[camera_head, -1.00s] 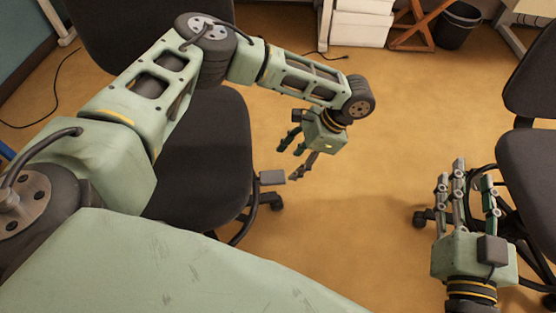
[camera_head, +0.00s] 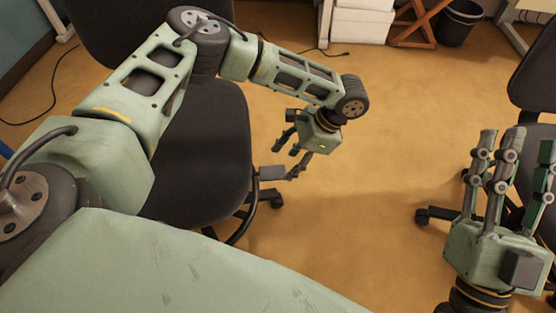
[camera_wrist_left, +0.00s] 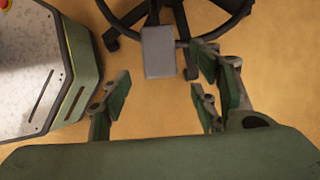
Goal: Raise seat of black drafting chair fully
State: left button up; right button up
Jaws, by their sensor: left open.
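A black drafting chair stands at left in the head view, with its seat (camera_head: 205,150) partly behind my left arm. A grey lever paddle (camera_head: 271,172) sticks out from under the seat's right side. In the left wrist view the paddle (camera_wrist_left: 158,52) appears between and just past the spread fingers. My left gripper (camera_head: 288,157) is open beside the paddle, with one finger close to its end; I cannot tell whether they touch. It also shows open in the left wrist view (camera_wrist_left: 162,78). My right gripper (camera_head: 510,152) is at lower right, fingers extended and apart, empty.
Another black chair (camera_head: 532,85) stands at the right edge, partly behind my right gripper. White boxes (camera_head: 362,22), a wooden stand (camera_head: 412,25) and a black bin (camera_head: 460,22) are at the back. The orange floor between the chairs is clear.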

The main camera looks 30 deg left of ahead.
aim_at(280, 171)
pick_arm(q)
jog(key=shift+a+f, duration=0.1)
jog(key=shift+f, duration=0.2)
jog(key=shift+s+a+f, duration=0.1)
jog(key=shift+s+f, duration=0.1)
jog(key=shift+f, duration=0.05)
jog(key=x, duration=0.3)
jog(key=shift+x, duration=1.2)
pick_arm(e)
jog(key=shift+s+r, duration=0.1)
jog(key=shift+r, duration=0.05)
pick_arm(q)
jog(key=c, duration=0.9)
